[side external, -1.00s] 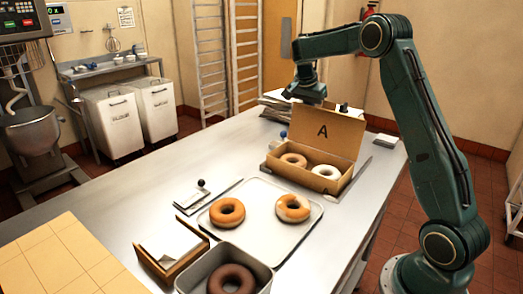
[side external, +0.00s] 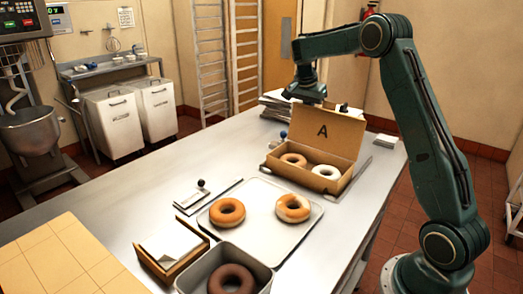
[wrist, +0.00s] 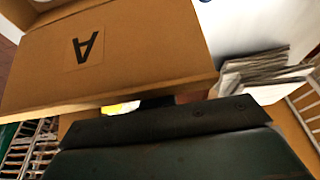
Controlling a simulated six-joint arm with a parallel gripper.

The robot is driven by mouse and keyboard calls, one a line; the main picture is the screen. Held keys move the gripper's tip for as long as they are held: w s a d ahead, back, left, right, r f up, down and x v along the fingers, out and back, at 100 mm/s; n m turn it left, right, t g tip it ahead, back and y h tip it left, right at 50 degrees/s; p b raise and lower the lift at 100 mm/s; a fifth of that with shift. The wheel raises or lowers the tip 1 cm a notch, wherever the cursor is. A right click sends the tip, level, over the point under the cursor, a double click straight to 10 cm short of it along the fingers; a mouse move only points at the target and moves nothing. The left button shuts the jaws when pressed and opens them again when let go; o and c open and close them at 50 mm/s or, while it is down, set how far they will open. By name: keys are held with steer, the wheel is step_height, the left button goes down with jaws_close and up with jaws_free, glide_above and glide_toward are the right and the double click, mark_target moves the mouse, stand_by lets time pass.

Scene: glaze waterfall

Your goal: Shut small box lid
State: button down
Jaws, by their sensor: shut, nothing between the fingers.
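The small cardboard box (side external: 318,181) stands on the steel table with its lid (side external: 340,138) raised and tilted back, the letter A on the face toward the side camera. The lid also fills the upper left of the wrist view (wrist: 150,68), with the A upside down. Two ring donuts, one brown (side external: 293,160) and one white (side external: 326,172), lie in the box. My gripper (side external: 312,101) is at the lid's upper edge, at its left end in the side view. It is shut and empty; its fingertips are mostly hidden by the lid. Whether it touches the lid I cannot tell.
A tray (side external: 262,232) with two donuts lies in front of the box. A metal tin (side external: 190,280) and an open napkin holder (side external: 150,262) stand nearer. A paper stack (side external: 272,102) lies behind my gripper.

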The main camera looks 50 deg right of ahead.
mark_target(304, 121)
steer(key=shift+a, duration=0.25)
steer(key=shift+a+f, duration=0.15)
steer(key=shift+a, duration=0.8)
steer(key=shift+a+f, duration=0.1)
steer(key=shift+a, duration=2.45)
steer(key=shift+a+r, duration=0.25)
steer(key=shift+a, duration=0.9)
steer(key=shift+r, duration=0.15)
step_height(304, 121, up, 6)
steer(key=shift+f, duration=0.15)
